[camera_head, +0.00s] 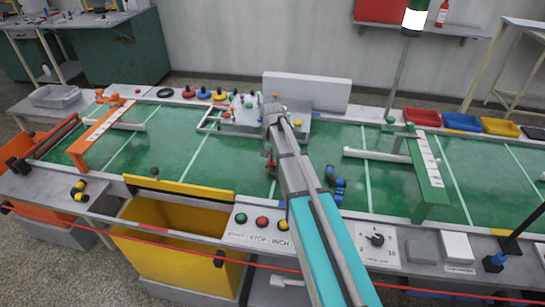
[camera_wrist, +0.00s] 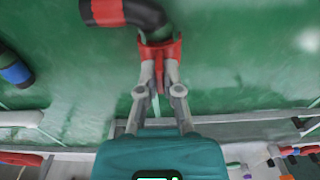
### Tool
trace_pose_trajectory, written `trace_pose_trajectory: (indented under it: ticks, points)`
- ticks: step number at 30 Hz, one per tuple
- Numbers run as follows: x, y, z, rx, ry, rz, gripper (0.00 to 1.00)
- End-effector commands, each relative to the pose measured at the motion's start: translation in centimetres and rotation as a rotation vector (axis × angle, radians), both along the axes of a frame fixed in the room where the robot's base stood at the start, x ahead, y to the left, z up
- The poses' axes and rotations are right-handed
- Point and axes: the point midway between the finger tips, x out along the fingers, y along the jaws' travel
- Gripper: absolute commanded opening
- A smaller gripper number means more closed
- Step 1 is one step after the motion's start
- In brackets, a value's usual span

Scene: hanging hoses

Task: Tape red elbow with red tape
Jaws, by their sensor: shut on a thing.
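The red elbow (camera_wrist: 142,12), a dark bent hose piece with a red band at its far end, shows at the top of the wrist view. Its near end is red and lies between the fingertips. My gripper (camera_wrist: 160,72) is shut on this red end. In the head view the red elbow (camera_head: 270,158) is mostly hidden beside my arm, over the green mat. A red ring-shaped piece (camera_head: 188,92), possibly the red tape, sits on the back ledge beside a yellow and a blue one.
Blue-banded pieces (camera_head: 336,182) lie on the mat right of my arm; one shows in the wrist view (camera_wrist: 14,72). An orange gantry (camera_head: 82,146) and a green gantry (camera_head: 428,175) stand on either side. A yellow bin (camera_head: 180,225) is at the front edge.

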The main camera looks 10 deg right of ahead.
Motion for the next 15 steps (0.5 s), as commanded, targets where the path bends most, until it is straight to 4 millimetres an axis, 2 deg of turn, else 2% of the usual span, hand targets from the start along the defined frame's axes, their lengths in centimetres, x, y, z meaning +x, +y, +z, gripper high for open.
trace_pose_trajectory:
  ticks: [15]
  points:
    - [-0.01, 0.04, -0.57, 0.0, 0.0, 0.0, 0.0]
